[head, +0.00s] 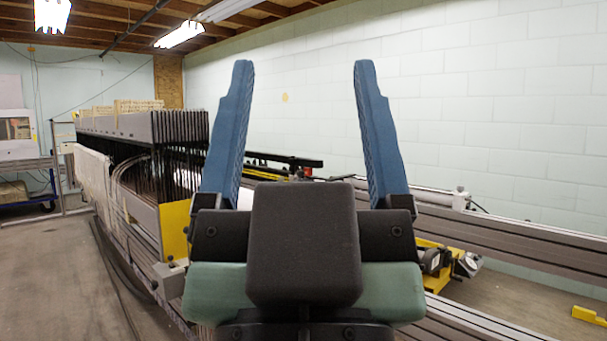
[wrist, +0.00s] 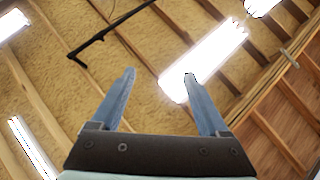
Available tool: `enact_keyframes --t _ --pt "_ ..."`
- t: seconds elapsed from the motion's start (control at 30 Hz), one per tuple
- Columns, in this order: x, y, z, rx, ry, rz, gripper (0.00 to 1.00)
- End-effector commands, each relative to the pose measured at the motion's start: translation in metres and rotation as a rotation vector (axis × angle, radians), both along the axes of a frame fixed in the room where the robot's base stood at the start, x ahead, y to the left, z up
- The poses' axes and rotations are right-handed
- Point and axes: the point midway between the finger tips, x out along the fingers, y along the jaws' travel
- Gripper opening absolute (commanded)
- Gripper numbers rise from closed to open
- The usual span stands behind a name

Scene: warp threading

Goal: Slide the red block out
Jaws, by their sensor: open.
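My gripper (head: 303,66) points upward in the middle of the head view, its two blue fingers spread wide with nothing between them. In the wrist view my gripper (wrist: 159,74) is also open and empty, with the ceiling behind it. I cannot make out a red block in either view. A very small reddish spot (head: 308,171) shows on the machine between the fingers in the head view, too small to identify. My gripper and wrist hide part of the machine behind them.
A long machine with a row of dark upright frames (head: 180,135) stands at the left. Grey rails (head: 510,236) run to the right. A yellow plate (head: 174,230) and a yellow bracket (head: 590,315) also show. Bare floor (head: 45,275) lies at the left.

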Motion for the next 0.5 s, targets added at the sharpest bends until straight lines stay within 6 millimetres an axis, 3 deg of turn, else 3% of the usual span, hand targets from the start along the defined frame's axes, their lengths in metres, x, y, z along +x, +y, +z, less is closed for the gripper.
enact_keyframes --t 0.03,0.23,0.4,0.5 --pt "0.000 0.000 0.001 0.000 0.000 0.000 0.67" --pt "0.000 0.000 0.019 0.000 0.000 0.000 0.31" --pt "0.000 0.000 0.060 0.000 0.000 0.000 0.01" --pt "0.000 0.000 0.093 0.000 0.000 0.000 0.00"
